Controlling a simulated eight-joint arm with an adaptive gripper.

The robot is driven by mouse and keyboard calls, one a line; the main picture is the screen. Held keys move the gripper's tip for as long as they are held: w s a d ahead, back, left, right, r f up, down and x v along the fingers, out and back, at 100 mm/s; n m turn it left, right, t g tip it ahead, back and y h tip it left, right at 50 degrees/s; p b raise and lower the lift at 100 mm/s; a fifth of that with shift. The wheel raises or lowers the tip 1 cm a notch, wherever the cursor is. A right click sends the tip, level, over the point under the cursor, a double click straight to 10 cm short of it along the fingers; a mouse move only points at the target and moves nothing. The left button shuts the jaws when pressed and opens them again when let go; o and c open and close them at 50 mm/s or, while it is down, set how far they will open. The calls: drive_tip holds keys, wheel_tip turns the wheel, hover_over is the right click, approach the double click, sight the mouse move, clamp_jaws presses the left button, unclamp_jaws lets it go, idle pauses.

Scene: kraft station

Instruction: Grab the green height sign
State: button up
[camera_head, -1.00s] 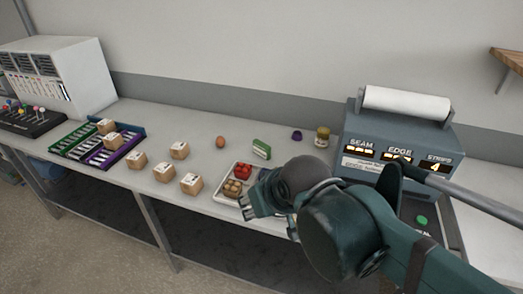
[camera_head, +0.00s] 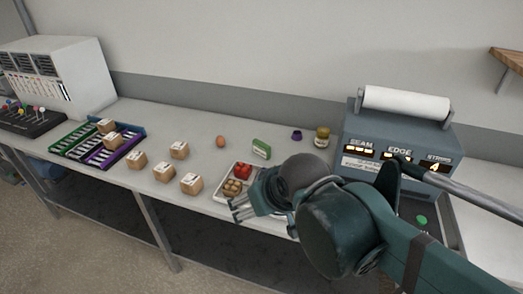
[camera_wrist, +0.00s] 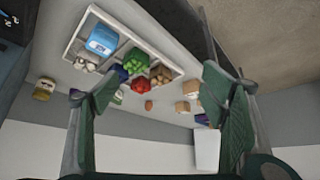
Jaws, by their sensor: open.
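The green height sign (camera_head: 261,149) is a small green and white upright card on the bench behind the food tray. In the wrist view a small green and white piece (camera_wrist: 118,96) below the tray appears to be the same sign, partly close to the left finger's tip. My gripper (camera_head: 238,208) is open and empty over the front part of the tray, nearer the bench's front edge than the sign and apart from it. In the wrist view my gripper (camera_wrist: 160,78) shows its two green fingers spread wide.
The white tray (camera_head: 218,197) holds red and brown produce. A brown egg (camera_head: 221,141) lies left of the sign; a purple item (camera_head: 297,135) and a jar (camera_head: 322,137) stand right. Several cardboard boxes (camera_head: 179,150) are left. The grey machine (camera_head: 352,133) stands at right.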

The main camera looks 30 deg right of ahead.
drive_tip(key=w+d+r+n+g+h+p, duration=0.1)
drive_tip(key=w+d+r+n+p, duration=0.15)
drive_tip(key=w, duration=0.25)
drive_tip(key=w+d+r+n+p, duration=0.1)
drive_tip(key=w+r+n+p, duration=0.1)
drive_tip(key=w+n, duration=0.3)
drive_tip(key=n+g+h+p, duration=0.3)
drive_tip(key=n+g+p, duration=0.1)
drive_tip(key=n+p, duration=0.85)
hover_over(259, 144)
drive_tip(key=s+a+b, duration=0.2)
wheel_tip(259, 144, down, 10)
drive_tip(key=n, duration=0.1)
drive_tip(key=shift+w+d+f+n, duration=0.15)
drive_tip(key=shift+w+f+n, duration=0.4)
drive_tip(key=shift+f, duration=0.25)
drive_tip(key=shift+x, duration=1.3)
